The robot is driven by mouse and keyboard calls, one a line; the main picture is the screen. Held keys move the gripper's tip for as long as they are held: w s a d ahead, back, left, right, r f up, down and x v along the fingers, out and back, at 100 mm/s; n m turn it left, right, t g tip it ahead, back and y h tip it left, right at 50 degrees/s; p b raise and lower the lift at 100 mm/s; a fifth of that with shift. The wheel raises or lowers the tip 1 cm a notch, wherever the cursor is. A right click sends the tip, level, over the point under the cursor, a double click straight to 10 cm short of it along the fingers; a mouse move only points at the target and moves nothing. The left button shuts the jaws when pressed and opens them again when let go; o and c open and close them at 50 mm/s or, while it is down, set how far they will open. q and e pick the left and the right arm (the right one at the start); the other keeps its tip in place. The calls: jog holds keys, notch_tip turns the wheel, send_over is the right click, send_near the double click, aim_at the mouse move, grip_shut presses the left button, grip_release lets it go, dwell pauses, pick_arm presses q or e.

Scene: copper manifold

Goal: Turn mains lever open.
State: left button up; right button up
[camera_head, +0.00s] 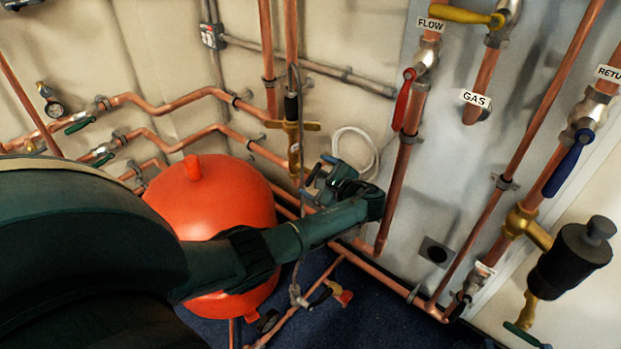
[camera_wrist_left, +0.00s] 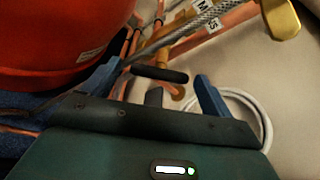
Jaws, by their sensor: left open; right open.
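A dark, rounded bar, apparently the mains lever (camera_wrist_left: 160,74), lies crosswise between the blue fingers of my left gripper (camera_wrist_left: 159,69) in the left wrist view. A grey piece below it meets the gripper body. The fingers are apart, one on each side of the bar; I cannot tell whether they touch it. A partly cut-off label (camera_wrist_left: 206,22) reading "M…S" is on the pipework beyond. In the head view my left gripper (camera_head: 325,168) is just right of the brass valve (camera_head: 292,135), and the lever cannot be made out there. My right gripper is not in view.
A red tank (camera_head: 225,195) stands behind my left forearm. A white coiled hose (camera_head: 372,150) is right of the gripper. A red flow lever (camera_head: 403,98), yellow gas lever (camera_head: 458,14) and blue return lever (camera_head: 568,163) are on the right-hand pipes.

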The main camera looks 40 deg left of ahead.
aim_at(315, 176)
pick_arm(q)
jog(key=shift+b+x, duration=0.5)
jog(key=shift+x, duration=1.25)
pick_arm(e)
jog(key=shift+s+a+n+t+y, duration=0.1)
jog(key=shift+a+n+t+y, duration=0.2)
jog(key=shift+y, duration=0.2)
pick_arm(q)
jog(key=shift+c, duration=0.5)
jog(key=c, duration=0.9)
